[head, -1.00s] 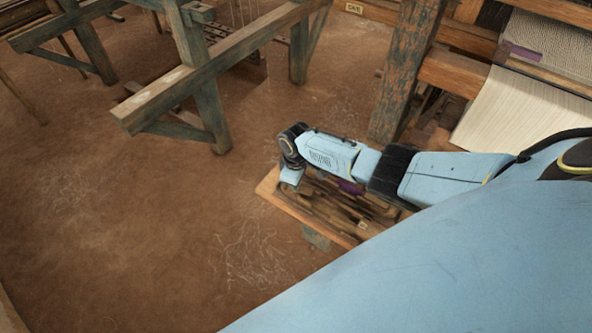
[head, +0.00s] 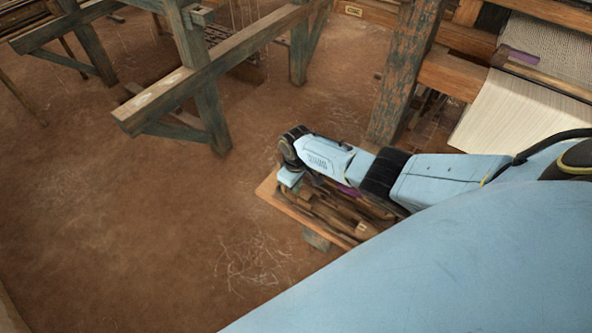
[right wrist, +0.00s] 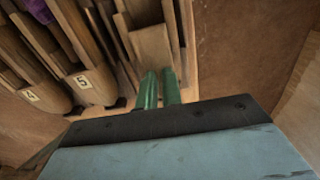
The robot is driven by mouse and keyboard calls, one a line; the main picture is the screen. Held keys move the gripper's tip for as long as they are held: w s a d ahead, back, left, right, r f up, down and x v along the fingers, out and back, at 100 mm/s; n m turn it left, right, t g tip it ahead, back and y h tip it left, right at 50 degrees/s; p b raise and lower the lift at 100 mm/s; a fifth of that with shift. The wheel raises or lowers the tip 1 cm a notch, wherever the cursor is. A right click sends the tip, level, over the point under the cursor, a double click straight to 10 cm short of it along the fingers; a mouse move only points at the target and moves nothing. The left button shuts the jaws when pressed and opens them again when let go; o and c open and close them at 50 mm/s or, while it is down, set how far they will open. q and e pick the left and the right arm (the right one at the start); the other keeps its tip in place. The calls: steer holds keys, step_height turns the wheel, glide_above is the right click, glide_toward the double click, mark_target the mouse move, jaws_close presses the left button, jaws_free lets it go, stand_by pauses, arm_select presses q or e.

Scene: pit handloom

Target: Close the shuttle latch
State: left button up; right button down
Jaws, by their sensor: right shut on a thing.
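My right gripper (right wrist: 159,88) shows two green fingers close together in the right wrist view. They are shut at the near end of a pale wooden piece (right wrist: 150,45), with green strips beside it. This may be the shuttle latch; what lies between the fingertips is mostly hidden. In the head view my right gripper (head: 289,180) points down over the shuttle rack, and its fingertips cannot be made out. Several wooden shuttles (head: 335,213) lie in the rack; two are marked 4 (right wrist: 31,96) and 5 (right wrist: 82,82). My left gripper is not in view.
The rack's light wooden board (head: 292,212) stands on a post (head: 316,240). The loom's worn upright post (head: 405,75) and pale cloth (head: 520,115) are behind and to the right. A timber frame (head: 200,75) stands at the back left. The earthen floor (head: 120,220) is clear at left.

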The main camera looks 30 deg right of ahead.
steer(key=c, duration=1.8)
jaws_free()
steer(key=shift+r+p, duration=2.1)
steer(key=shift+r, duration=4.6)
